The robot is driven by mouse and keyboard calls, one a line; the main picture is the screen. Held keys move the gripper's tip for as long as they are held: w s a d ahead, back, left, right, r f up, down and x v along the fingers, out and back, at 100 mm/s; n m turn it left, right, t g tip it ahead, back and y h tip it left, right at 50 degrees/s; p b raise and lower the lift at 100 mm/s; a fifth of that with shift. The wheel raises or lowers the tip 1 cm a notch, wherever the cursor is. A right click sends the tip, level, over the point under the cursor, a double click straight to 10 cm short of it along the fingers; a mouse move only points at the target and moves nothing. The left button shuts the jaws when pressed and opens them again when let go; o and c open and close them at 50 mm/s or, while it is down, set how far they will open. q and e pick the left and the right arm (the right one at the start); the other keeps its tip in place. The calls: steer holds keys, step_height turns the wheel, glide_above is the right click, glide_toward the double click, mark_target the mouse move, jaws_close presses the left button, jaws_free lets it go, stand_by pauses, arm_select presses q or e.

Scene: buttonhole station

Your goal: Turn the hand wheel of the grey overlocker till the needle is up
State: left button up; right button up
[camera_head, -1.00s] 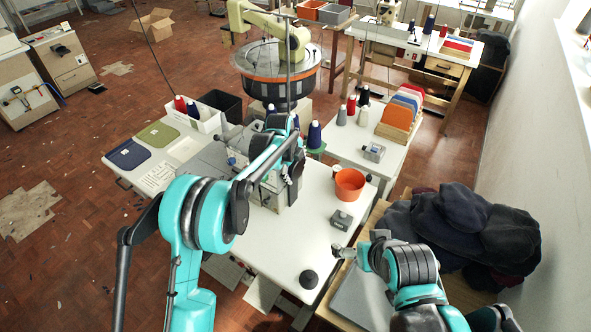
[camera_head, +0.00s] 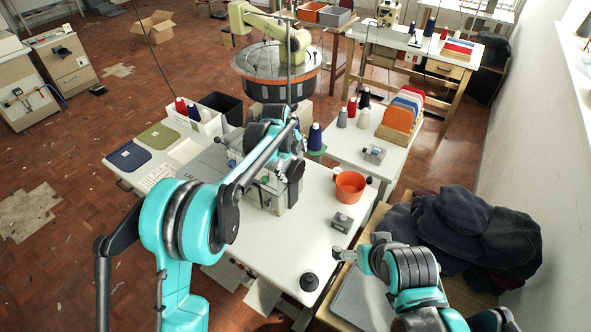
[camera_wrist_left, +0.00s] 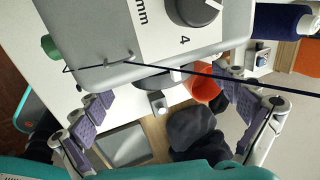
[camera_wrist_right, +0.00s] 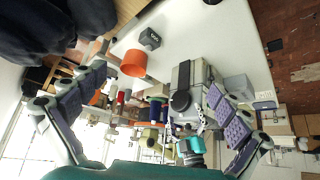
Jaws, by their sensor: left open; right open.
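The grey overlocker (camera_head: 268,195) stands on the white table in the head view, largely hidden by my left arm. In the left wrist view its grey body (camera_wrist_left: 95,25), with a dark dial and a "4" mark, fills the top. In the right wrist view the overlocker (camera_wrist_right: 200,75) shows with a dark round part, apparently the hand wheel (camera_wrist_right: 180,100). The needle cannot be made out. My left gripper (camera_wrist_left: 170,100) is open and empty, close by the overlocker's body. My right gripper (camera_wrist_right: 155,85) is open and empty, off the table's right edge, away from the overlocker.
Thread cones (camera_head: 315,137) are behind the overlocker. Dark cloth (camera_head: 470,235) is heaped at right. The table's front right is mostly clear.

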arm_select(q)
steer(key=v, duration=0.7)
